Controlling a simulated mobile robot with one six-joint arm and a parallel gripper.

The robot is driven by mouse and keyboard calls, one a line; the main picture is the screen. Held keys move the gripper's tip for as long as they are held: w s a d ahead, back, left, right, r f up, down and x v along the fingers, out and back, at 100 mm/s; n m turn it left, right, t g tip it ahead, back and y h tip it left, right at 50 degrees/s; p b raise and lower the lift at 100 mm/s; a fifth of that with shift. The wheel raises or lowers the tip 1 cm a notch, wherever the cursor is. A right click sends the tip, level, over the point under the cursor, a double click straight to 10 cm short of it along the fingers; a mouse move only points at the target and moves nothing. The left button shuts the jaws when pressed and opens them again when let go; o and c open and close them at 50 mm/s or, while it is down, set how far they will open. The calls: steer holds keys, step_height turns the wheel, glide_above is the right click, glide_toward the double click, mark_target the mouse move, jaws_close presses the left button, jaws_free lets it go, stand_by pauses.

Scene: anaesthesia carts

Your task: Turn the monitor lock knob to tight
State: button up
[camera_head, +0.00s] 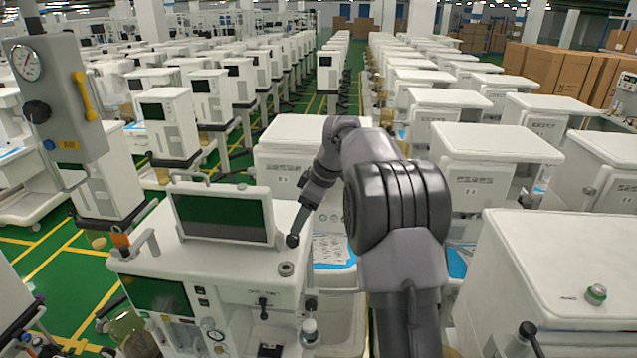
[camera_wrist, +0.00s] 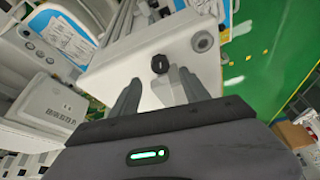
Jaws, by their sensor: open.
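The monitor lock knob looks to be the small black knob (camera_wrist: 160,63) on the white cart top in the wrist view. It also shows as a dark round shape (camera_head: 292,241) just right of the monitor (camera_head: 222,214) in the head view. My gripper (camera_wrist: 158,80) is open, with one finger on each side of the line to the knob. The knob shows just beyond the gap between the fingertips; I cannot tell whether they touch it. In the head view my gripper (camera_head: 301,208) points down at the knob and is small there. Any tight marking is not readable.
A grey round fitting (camera_wrist: 202,41) is set in the cart top near the knob; it also shows in the head view (camera_head: 286,268). A column with a gauge (camera_head: 27,63) stands at the left. White cabinets (camera_head: 560,270) stand at the right. Green floor lies left of the cart.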

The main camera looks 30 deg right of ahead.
steer(key=b+v, duration=0.2)
steer(key=v, duration=0.8)
steer(key=shift+r+m, duration=0.4)
